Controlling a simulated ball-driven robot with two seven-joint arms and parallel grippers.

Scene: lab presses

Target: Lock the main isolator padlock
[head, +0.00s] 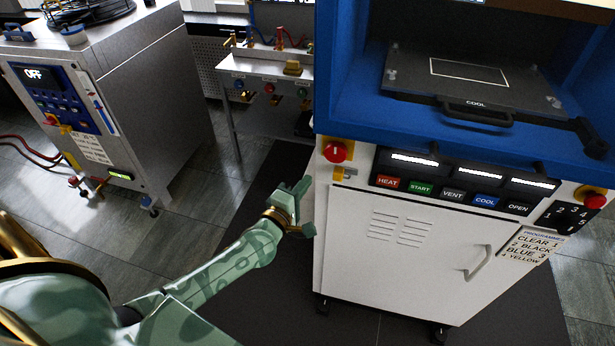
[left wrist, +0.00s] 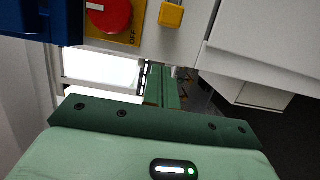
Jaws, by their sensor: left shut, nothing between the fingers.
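The main isolator is a red rotary knob (head: 336,152) on a yellow plate at the upper left of the white press cabinet. It also shows at the top of the left wrist view (left wrist: 108,12), with a white bar and the word OFF on the plate. A small yellow padlock (head: 338,174) is just below the knob; in the left wrist view (left wrist: 171,14) it is cut by the top edge, and I cannot tell whether its shackle is closed. My left gripper (head: 304,188) is shut and empty, just left of the cabinet and apart from the padlock. My right gripper is not in view.
The blue press with its platen (head: 470,82) stands above the cabinet. A second red knob (head: 594,200) is at its right. A grey machine (head: 150,100) with an OFF display stands at left, and a bench with valves (head: 268,84) is behind. Dark floor mat lies between.

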